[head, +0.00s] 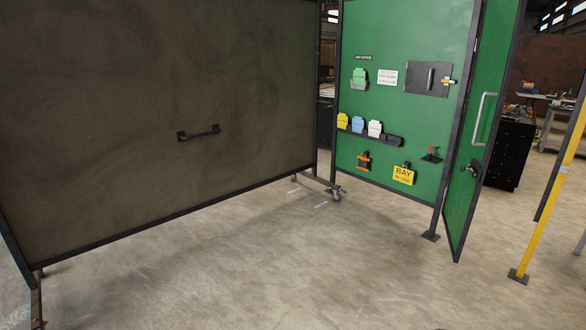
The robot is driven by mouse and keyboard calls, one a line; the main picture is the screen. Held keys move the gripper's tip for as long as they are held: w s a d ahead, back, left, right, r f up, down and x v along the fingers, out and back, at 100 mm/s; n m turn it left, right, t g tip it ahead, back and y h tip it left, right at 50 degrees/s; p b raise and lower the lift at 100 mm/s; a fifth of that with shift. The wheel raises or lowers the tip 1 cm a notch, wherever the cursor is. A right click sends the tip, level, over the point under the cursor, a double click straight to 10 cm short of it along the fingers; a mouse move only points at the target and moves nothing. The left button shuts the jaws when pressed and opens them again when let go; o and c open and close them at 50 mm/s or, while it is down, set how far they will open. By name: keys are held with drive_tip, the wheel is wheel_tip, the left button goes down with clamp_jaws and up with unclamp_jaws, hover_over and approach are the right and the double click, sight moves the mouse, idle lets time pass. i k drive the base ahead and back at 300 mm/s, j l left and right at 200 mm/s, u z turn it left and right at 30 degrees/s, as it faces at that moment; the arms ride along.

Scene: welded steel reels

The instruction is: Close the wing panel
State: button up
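A narrow green panel (489,115) in a dark frame, which looks like the wing panel, stands at the right, beside a wide green board (420,28). It stands open at an angle to the board, with a hinge visible near the top of their shared edge. It carries a pale vertical bar handle (478,122) and a small dark latch or knob (472,168) below it. A large brown panel (150,75) at the left has a black bar handle (198,133) and a caster under its right end. My gripper is not in view.
The green board holds card pockets, a small dark hatch (428,79) and a yellow "BAY" sign (403,175). A yellow post (545,195) with a foot plate stands right of the green panel. A black cabinet (510,153) is behind. Concrete floor (300,265) is clear in front.

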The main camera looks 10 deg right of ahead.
sight(501, 24)
drive_tip(key=i+l+z, duration=0.2)
drive_tip(key=i+z, duration=0.8)
drive_tip(key=i+j+z, duration=0.25)
drive_tip(key=i+z, duration=0.25)
drive_tip(key=i+l, duration=0.1)
drive_tip(key=i, duration=1.05)
drive_tip(key=i+l, duration=0.35)
drive_tip(key=l+z, duration=0.05)
drive_tip(key=l, duration=0.05)
